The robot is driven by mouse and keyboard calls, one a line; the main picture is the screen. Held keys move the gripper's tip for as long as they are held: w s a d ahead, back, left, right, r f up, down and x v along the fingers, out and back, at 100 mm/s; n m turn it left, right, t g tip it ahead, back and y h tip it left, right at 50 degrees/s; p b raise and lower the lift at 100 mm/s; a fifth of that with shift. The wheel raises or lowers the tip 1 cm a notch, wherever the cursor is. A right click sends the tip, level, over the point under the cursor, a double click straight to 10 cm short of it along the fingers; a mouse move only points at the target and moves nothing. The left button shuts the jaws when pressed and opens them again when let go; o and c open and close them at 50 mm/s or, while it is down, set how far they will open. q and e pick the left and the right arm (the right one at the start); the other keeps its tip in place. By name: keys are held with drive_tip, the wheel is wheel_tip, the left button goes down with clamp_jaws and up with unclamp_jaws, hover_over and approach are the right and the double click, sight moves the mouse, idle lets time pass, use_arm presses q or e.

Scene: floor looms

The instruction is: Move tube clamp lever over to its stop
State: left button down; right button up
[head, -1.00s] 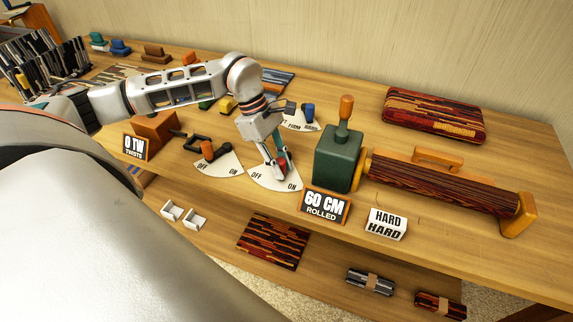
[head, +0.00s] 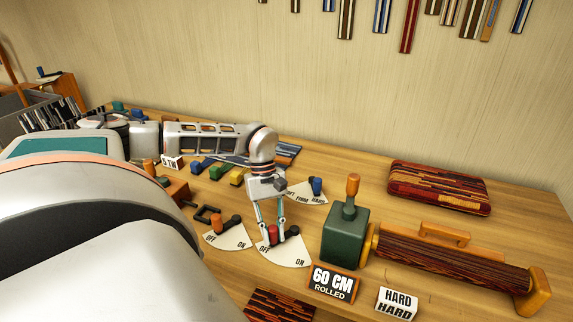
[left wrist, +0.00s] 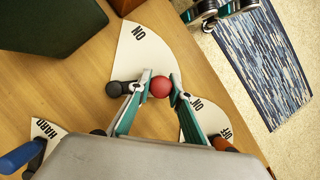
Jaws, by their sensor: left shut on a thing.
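The lever with a red knob (head: 273,232) stands on a white OFF/ON plate (head: 284,257) left of the green box. Its black pivot (head: 292,231) is right of the knob. The knob is on the OFF side of the pivot in the head view. My left gripper (head: 270,237) is shut on this knob. The left wrist view shows the red knob (left wrist: 161,88) between the two fingertips (left wrist: 161,82), with the black pivot (left wrist: 114,89) beside it. Teal and grey parts, likely my right gripper (left wrist: 217,9), show at the wrist view's top edge; its fingers are unclear.
A green box (head: 345,238) with an orange-topped handle stands close right of the lever. Beyond it lies a rolled tube (head: 450,263). A second OFF/ON lever with an orange-red knob (head: 217,225) is close left. A blue-knobbed lever (head: 316,186) stands behind.

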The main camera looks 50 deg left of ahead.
use_arm(q)
drive_tip(key=shift+a, duration=0.1)
use_arm(e)
drive_tip(key=shift+w+d+r, duration=0.1)
drive_tip(key=shift+r, duration=0.25)
use_arm(q)
drive_tip(key=c, duration=1.8)
unclamp_jaws()
drive_tip(key=shift+c, duration=0.2)
use_arm(e)
drive_tip(key=shift+f, duration=0.15)
drive_tip(key=shift+d, duration=0.1)
use_arm(q)
drive_tip(key=v, duration=1.2)
